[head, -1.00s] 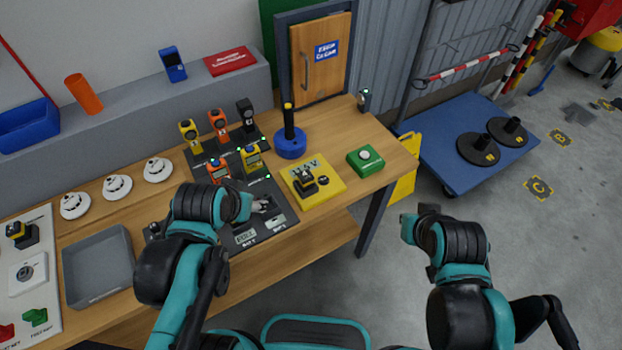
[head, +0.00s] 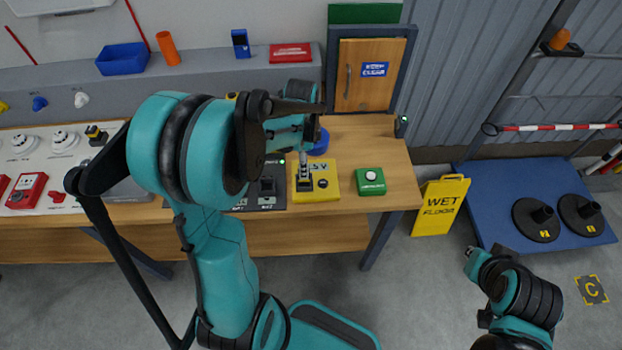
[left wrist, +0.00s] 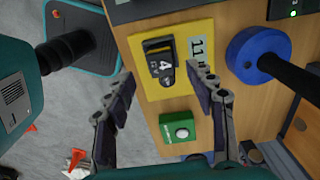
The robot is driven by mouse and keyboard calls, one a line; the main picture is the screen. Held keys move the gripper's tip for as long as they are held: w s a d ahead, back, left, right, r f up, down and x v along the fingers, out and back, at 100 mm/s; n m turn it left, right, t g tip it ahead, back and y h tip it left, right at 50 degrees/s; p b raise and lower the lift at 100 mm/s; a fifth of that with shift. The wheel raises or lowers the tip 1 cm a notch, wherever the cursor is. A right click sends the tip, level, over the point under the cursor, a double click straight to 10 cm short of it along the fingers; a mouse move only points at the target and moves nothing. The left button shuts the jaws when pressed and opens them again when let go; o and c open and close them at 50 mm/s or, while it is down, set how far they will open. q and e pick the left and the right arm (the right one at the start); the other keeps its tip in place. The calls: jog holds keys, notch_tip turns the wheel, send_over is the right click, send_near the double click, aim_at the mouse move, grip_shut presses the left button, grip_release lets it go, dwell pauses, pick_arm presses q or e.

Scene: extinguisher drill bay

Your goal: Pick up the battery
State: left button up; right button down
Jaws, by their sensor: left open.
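The battery (left wrist: 160,62) is a small black block marked 4, and it sits on a yellow plate (left wrist: 140,40) in the left wrist view. In the head view it shows as a dark shape (head: 304,184) on the same plate, partly hidden by my left gripper (head: 305,148). In the left wrist view my left gripper (left wrist: 160,72) is open, its fingers apart on either side of the battery in the picture. I cannot tell whether they touch it. My right gripper (head: 470,256) is off the table, over the floor; its jaws are too unclear to read.
A green box with a white button (head: 370,181) stands right of the plate. A blue base with a black post (left wrist: 248,58) stands close by. My left arm hides much of the table. A yellow wet-floor sign (head: 440,205) and a blue platform (head: 490,175) are to the right.

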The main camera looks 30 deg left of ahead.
pick_arm(q)
notch_tip(320, 180, down, 6)
jog(key=shift+w+f+b, duration=0.15)
jog(key=shift+f+b, duration=0.1)
jog(key=shift+b, duration=0.6)
grip_shut()
